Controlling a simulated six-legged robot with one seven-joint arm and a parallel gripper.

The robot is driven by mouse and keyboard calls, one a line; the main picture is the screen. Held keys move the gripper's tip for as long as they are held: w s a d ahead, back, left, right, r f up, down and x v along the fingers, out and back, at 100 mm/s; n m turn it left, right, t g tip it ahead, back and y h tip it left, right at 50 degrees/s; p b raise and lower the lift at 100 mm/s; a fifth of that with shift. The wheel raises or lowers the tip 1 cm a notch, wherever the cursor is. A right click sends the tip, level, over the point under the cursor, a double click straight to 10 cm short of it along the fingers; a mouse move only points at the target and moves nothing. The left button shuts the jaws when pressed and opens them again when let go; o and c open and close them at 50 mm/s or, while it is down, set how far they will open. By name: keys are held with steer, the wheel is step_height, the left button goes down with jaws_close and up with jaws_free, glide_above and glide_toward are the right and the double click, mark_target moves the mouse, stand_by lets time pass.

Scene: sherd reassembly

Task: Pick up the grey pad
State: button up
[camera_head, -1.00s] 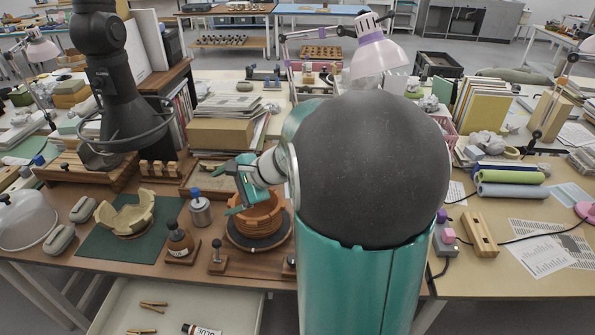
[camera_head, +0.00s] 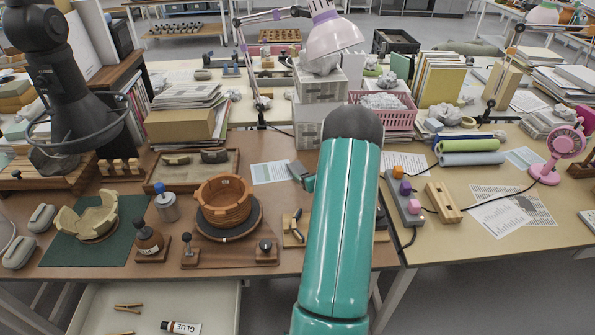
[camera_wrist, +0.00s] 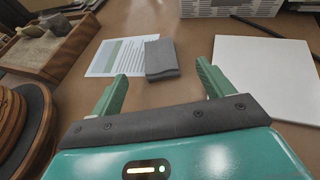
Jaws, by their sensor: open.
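The grey pad (camera_wrist: 162,60) is a small dark grey block lying flat on the brown table in the wrist view, touching or overlapping a printed sheet's right edge. In the head view the grey pad (camera_head: 296,170) shows just left of my arm. My gripper (camera_wrist: 161,68) is open and empty, its two teal fingers spread either side of the pad's line. The pad lies ahead of the fingertips, with no visible contact. In the head view my arm hides most of my gripper; only a bit of teal finger shows beside the pad.
A printed sheet (camera_wrist: 118,55) lies left of the pad and a white board (camera_wrist: 262,75) lies right. A terracotta pot (camera_head: 224,203) stands on a round turntable to the left. A tray of sherds (camera_wrist: 45,45) is at far left. Boxes (camera_head: 318,100) stand behind.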

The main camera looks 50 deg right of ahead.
mark_target(296, 166)
steer(key=x, duration=1)
steer(key=shift+w, duration=0.1)
steer(key=c, duration=1.1)
steer(key=shift+c, duration=0.2)
